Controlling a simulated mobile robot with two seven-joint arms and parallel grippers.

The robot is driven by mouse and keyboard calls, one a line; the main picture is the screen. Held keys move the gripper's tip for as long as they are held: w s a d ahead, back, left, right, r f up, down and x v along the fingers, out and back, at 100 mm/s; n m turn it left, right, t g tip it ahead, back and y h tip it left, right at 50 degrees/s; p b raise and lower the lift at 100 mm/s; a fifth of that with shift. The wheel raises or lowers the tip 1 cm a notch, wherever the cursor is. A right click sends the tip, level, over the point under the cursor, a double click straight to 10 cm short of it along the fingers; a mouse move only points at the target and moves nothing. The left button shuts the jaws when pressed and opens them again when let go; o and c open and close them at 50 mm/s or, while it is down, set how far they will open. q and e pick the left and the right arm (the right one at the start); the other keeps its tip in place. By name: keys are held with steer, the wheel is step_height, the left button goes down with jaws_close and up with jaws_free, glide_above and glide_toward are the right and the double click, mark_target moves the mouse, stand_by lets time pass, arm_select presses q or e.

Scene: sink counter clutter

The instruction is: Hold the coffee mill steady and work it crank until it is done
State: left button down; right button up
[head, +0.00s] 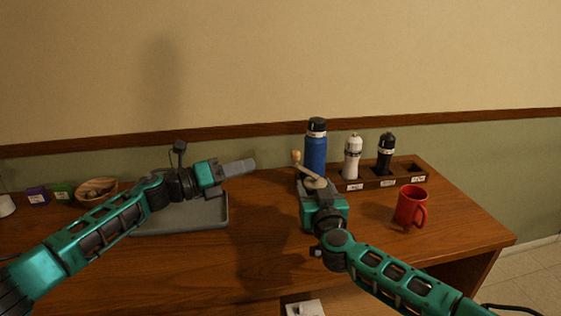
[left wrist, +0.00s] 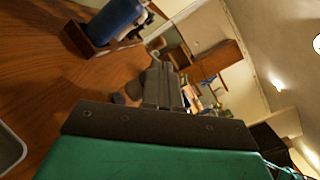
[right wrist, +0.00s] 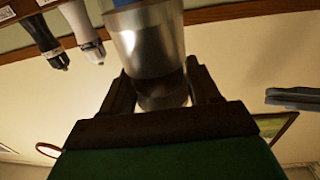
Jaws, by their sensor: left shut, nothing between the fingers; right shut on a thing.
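The coffee mill is mostly hidden behind my right gripper in the head view. Its crank arm (head: 313,181) and pale wooden knob (head: 297,156) show above the gripper, with the knob at the crank's left end. In the right wrist view the mill's steel body (right wrist: 150,45) sits between the fingers. My right gripper (head: 318,190) is shut on the mill body. My left gripper (head: 250,166) is shut and empty, left of the knob and apart from it, above the counter. Its closed fingers (left wrist: 162,86) also show in the left wrist view.
A blue bottle (head: 316,145) stands just behind the mill. A wooden rack (head: 354,186) holds a white grinder (head: 353,160) and a black grinder (head: 386,155). A red mug (head: 410,207) stands right. A grey tray (head: 190,228) lies under my left arm. A bowl (head: 96,190) stands far left.

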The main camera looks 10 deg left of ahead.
arm_select(q)
steer(key=n, duration=0.4)
steer(key=n+t+y, duration=0.3)
steer(key=n, duration=2.2)
glide_toward(293, 157)
steer(key=x, duration=0.7)
steer(key=shift+a, duration=0.1)
steer(key=shift+w, duration=0.35)
